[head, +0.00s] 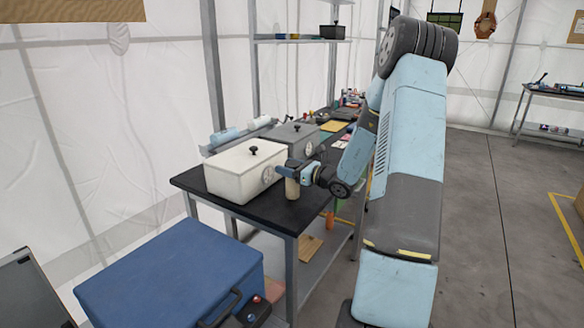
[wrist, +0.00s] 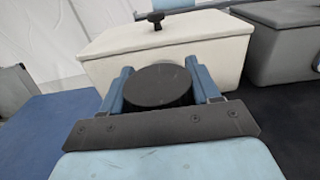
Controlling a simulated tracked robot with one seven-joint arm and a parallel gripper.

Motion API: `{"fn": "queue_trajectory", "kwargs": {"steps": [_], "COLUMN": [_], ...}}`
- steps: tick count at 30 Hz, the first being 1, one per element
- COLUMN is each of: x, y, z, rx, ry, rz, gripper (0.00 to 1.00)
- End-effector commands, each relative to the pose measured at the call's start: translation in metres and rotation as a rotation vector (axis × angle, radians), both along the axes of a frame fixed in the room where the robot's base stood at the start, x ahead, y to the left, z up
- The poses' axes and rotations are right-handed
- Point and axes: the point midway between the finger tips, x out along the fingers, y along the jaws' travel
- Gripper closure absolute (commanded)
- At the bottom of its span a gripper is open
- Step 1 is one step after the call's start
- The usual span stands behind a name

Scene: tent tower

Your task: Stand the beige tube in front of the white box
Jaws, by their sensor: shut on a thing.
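The beige tube (head: 292,189) is upright at the front edge of the black table, in front of the white box (head: 232,178). My gripper (head: 287,171) is shut around the tube's upper part. In the wrist view, a round dark top (wrist: 158,86) sits between the two blue fingers of my gripper (wrist: 160,75). The white box (wrist: 110,62) with a black knob stands just beyond it. The tube's base appears at the tabletop, but I cannot tell whether it touches. The fingers hide part of the tube.
A grey box (head: 291,138) stands behind the white box, farther along the black table (head: 262,216). A blue case (head: 170,275) stands in the front left. Bottles (head: 224,136) lie behind the boxes. The floor on the right is open.

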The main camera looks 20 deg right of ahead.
Motion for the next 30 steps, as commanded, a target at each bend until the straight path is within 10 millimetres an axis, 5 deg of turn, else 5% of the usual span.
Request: {"fn": "queue_trajectory", "kwargs": {"steps": [1, 2, 9, 20, 30], "x": [0.000, 0.000, 0.000, -0.004, -0.053], "y": [0.000, 0.000, 0.000, -0.004, -0.037], "z": [-0.001, -0.001, -0.001, 0.001, 0.001], "rx": [0.001, 0.000, 0.000, 0.000, -0.001], "ry": [0.001, 0.000, 0.000, 0.000, 0.001], "rz": [0.000, 0.000, -0.001, -0.003, -0.005], "gripper": [0.91, 0.36, 0.13, 0.13, 0.13]}}
